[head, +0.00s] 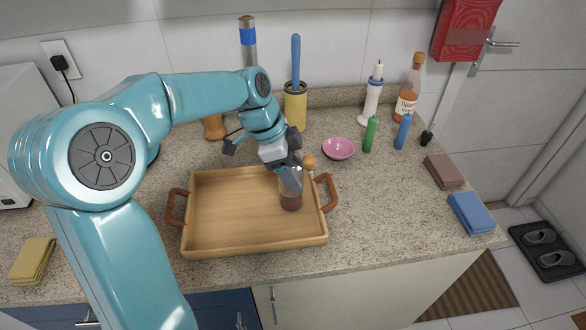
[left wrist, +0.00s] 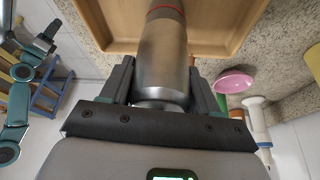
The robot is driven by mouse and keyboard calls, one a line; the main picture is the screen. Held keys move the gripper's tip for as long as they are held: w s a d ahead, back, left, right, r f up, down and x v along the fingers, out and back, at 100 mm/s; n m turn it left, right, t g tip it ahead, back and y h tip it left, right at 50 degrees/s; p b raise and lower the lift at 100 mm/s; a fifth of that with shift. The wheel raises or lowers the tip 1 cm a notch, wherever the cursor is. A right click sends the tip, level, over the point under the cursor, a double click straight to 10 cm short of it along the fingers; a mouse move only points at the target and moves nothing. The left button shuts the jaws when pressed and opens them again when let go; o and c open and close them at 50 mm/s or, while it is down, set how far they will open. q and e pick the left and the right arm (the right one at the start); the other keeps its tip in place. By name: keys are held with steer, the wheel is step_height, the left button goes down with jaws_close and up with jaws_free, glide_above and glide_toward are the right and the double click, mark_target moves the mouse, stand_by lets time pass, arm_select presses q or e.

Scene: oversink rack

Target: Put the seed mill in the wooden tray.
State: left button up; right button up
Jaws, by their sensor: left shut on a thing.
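The seed mill (head: 291,198) looks like a cylinder with a metal upper part and a dark brown lower part. In the left wrist view it is a brushed metal cylinder (left wrist: 163,55) with a red ring. My left gripper (head: 290,175) is shut on its metal part, with a finger on each side. The mill is roughly upright over the right part of the wooden tray (head: 225,248). I cannot tell whether its base touches the tray floor. My right gripper (left wrist: 45,40) appears small at the left wrist view's left edge; its jaw state is unclear.
The tray has brown side handles and a clear floor at left. Behind it stand a brown wooden mill (head: 213,128) and a yellow brush holder (head: 295,108). A pink bowl (head: 338,149), green bottle (head: 370,135) and blue bottle (head: 403,132) stand to the right.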

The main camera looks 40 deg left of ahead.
arm_select(q)
steer(key=shift+f, duration=0.15)
steer(key=o, duration=1.3)
steer(key=shift+w, duration=0.1)
steer(key=p+v, duration=0.1)
steer(key=v, duration=1.1)
steer(key=shift+r, duration=0.2)
steer(key=shift+f, duration=0.1)
